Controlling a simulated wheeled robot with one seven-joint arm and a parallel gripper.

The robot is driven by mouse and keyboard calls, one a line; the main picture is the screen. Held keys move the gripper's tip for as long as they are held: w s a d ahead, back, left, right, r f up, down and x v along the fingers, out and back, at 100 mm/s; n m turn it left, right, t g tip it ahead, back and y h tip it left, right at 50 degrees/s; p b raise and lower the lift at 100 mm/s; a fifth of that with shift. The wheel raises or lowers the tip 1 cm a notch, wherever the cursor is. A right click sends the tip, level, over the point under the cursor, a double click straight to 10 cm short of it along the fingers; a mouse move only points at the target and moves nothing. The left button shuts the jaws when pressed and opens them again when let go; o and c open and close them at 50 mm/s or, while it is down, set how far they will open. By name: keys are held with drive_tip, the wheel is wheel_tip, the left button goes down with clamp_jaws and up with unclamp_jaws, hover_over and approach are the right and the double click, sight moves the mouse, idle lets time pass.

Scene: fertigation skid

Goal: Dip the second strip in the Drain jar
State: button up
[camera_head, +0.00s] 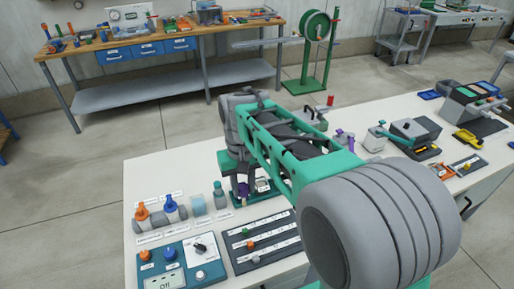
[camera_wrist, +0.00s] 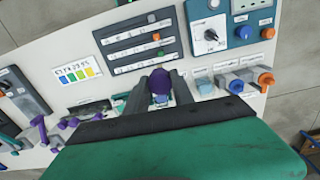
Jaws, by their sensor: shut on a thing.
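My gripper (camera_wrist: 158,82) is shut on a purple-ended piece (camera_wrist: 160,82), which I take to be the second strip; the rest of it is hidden. The purple end also shows in the head view (camera_head: 243,189), low over the bench beside my gripper. A small pale jar (camera_head: 262,185) stands just right of it. A clear pale-blue jar (camera_head: 198,205) and a grey-green bottle (camera_head: 220,195) stand to the left. Labels are too small to read, so I cannot tell which is the Drain jar. I cannot tell whether the strip touches liquid.
A dark slider panel (camera_head: 262,241) and blue control box (camera_head: 180,265) are in front. A colour chart (camera_wrist: 78,73) lies on the bench. My arm hides the bench middle.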

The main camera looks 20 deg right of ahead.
drive_tip(key=w+d+f+m, duration=0.55)
drive_tip(key=w+m, duration=0.25)
drive_tip(key=m, duration=0.4)
drive_tip(key=w+d+f+m, duration=0.4)
drive_tip(key=w+d+m, duration=0.4)
drive_tip(key=m, duration=0.4)
drive_tip(key=shift+w+a+f+b, duration=0.1)
drive_tip(key=shift+a+f+b, duration=0.2)
drive_tip(key=shift+f+b, duration=0.7)
drive_tip(key=shift+w+a+f+b, duration=0.1)
drive_tip(key=shift+a+f+b, duration=0.2)
drive_tip(key=shift+f, duration=1.35)
drive_tip(key=shift+a+f+b, duration=0.25)
drive_tip(key=shift+f+b, duration=0.4)
drive_tip(key=shift+f, duration=0.65)
drive_tip(key=shift+r, duration=0.15)
wheel_tip(320, 180, up, 8)
drive_tip(key=p, duration=0.5)
drive_tip(key=shift+r, duration=0.15)
